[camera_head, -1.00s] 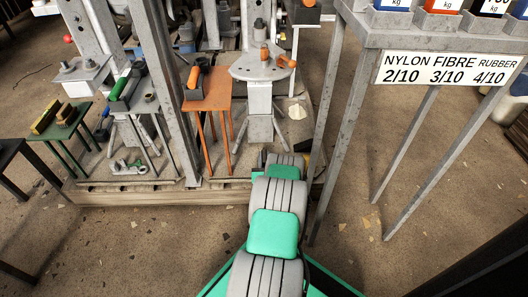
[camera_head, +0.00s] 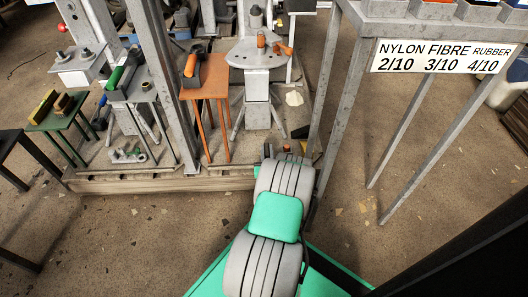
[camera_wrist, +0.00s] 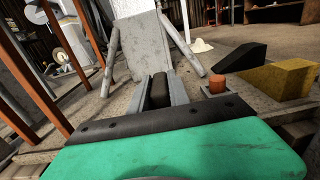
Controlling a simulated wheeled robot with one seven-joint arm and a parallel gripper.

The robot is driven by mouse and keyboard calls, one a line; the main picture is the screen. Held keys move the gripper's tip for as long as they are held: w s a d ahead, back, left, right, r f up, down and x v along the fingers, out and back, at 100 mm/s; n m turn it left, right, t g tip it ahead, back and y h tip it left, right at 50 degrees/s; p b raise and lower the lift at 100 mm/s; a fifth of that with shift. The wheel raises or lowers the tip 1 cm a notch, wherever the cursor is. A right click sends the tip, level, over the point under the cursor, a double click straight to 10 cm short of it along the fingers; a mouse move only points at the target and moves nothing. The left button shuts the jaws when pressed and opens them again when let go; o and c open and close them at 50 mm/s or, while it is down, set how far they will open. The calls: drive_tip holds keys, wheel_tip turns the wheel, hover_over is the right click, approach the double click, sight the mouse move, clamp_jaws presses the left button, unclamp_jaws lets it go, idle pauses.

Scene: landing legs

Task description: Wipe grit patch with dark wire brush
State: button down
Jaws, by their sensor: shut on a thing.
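My gripper (camera_wrist: 160,92) shows in the wrist view, with two grey fingers in front of its green palm. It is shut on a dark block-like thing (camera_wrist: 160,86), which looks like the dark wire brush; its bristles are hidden. In the head view my arm reaches forward to the platform edge, and the fingers and the held thing cannot be made out there. I cannot make out a grit patch for certain in either view.
A grey round-topped stand (camera_head: 262,54), an orange stool (camera_head: 208,88) and a green stool (camera_head: 58,110) with brushes stand on the platform. A grey table with a label sign (camera_head: 440,56) is right. A black wedge (camera_wrist: 238,59) and yellow block (camera_wrist: 280,78) lie right in the wrist view.

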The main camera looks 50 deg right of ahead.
sight(266, 143)
drive_tip(key=shift+w+d+f+b, duration=0.2)
drive_tip(key=shift+w+d+b, duration=0.25)
drive_tip(key=shift+d+b, duration=0.1)
drive_tip(key=shift+w+d+f+b, duration=0.15)
drive_tip(key=shift+w+d+b, duration=0.3)
drive_tip(key=shift+d+b, duration=0.1)
drive_tip(key=shift+w+d+r, duration=0.25)
drive_tip(key=shift+w+d, duration=0.05)
drive_tip(key=shift+w, duration=0.05)
drive_tip(key=x, duration=0.3)
drive_tip(key=shift+w, duration=0.2)
drive_tip(key=shift+s+d, duration=0.6)
drive_tip(key=shift+s, duration=0.15)
drive_tip(key=shift+f+p+v, duration=0.15)
drive_tip(key=shift+p+v, duration=0.4)
drive_tip(key=shift+v, duration=1.1)
drive_tip(key=shift+f+p+v, duration=0.15)
drive_tip(key=shift+p+v, duration=0.4)
drive_tip(key=shift+v, duration=1.05)
drive_tip(key=shift+s+a+f, duration=0.1)
drive_tip(key=shift+s+a, duration=0.2)
drive_tip(key=shift+a+f, duration=0.1)
drive_tip(key=shift+f, duration=0.05)
wheel_tip(266, 143, up, 7)
drive_tip(key=p, duration=0.4)
drive_tip(key=shift+r+p, duration=0.2)
drive_tip(key=shift+p, duration=0.1)
